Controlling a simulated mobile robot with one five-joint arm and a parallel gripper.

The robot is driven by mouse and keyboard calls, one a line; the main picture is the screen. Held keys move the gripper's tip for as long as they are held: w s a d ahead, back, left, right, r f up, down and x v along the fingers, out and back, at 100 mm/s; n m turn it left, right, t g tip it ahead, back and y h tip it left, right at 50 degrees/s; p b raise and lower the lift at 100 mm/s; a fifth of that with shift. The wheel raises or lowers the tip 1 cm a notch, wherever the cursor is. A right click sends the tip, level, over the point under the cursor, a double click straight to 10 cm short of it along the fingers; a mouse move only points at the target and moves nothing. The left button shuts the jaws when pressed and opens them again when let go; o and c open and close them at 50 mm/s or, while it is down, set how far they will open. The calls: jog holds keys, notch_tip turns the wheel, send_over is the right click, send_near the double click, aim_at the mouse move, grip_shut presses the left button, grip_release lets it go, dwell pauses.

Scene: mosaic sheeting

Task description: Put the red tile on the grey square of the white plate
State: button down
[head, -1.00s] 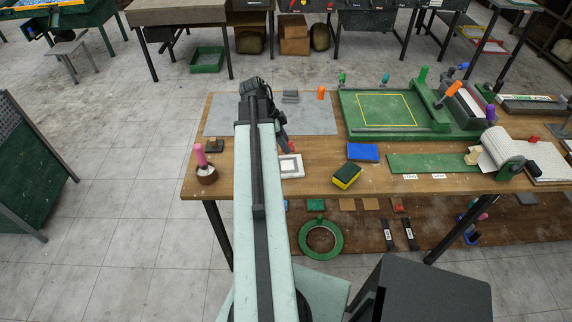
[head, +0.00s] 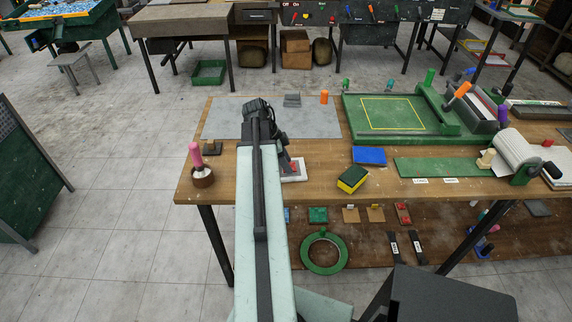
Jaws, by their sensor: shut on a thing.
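The white plate (head: 301,174) lies on the wooden table, just right of my arm. My arm and gripper cover its left part, and its grey square is mostly hidden. My gripper (head: 288,162) is at the plate, shut on the red tile (head: 294,166). Only a small red patch of the tile shows, over the plate. I cannot tell whether the tile touches the plate.
A yellow and green sponge (head: 352,179) and a blue block (head: 369,155) lie right of the plate. A grey mat (head: 225,118) is behind. A pink-handled tool (head: 197,155) stands at left. A green framed board (head: 400,115) is at back right.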

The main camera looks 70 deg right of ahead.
jog(key=shift+f, duration=0.25)
jog(key=c, duration=0.8)
grip_release()
jog(key=shift+r, duration=0.1)
jog(key=shift+r, duration=0.1)
jog(key=shift+r+p, duration=0.3)
jog(key=shift+p, duration=0.05)
jog(key=p+v, duration=1)
jog(key=v, duration=0.1)
jog(key=shift+w+r+p, duration=0.25)
jog(key=shift+p, duration=0.1)
